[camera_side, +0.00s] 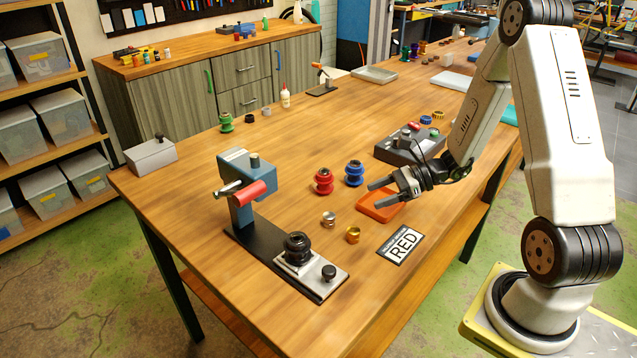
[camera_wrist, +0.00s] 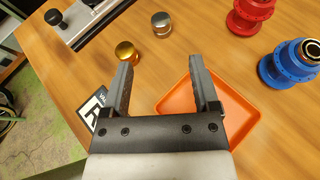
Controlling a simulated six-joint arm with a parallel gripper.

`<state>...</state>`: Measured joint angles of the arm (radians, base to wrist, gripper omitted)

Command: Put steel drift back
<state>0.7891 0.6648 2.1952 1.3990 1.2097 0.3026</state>
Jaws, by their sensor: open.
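A short silver cylinder, which looks like the steel drift (camera_side: 329,218), stands upright on the wooden table; it also shows near the top of the wrist view (camera_wrist: 161,23). A similar brass piece (camera_side: 352,234) stands close beside it, and shows in the wrist view (camera_wrist: 126,51). My gripper (camera_side: 374,193) is open and empty, above the table by the orange tray. In the wrist view its two fingers (camera_wrist: 163,64) are spread apart and the silver piece lies beyond their tips. The orange tray (camera_side: 377,214) is partly hidden by my gripper; its visible floor looks empty.
A press (camera_side: 248,185) with a black base stands left of the silver piece. Red (camera_side: 323,183) and blue (camera_side: 354,174) hubs stand behind it. A grey device (camera_side: 408,146) sits behind my gripper. The table's left part is fairly clear.

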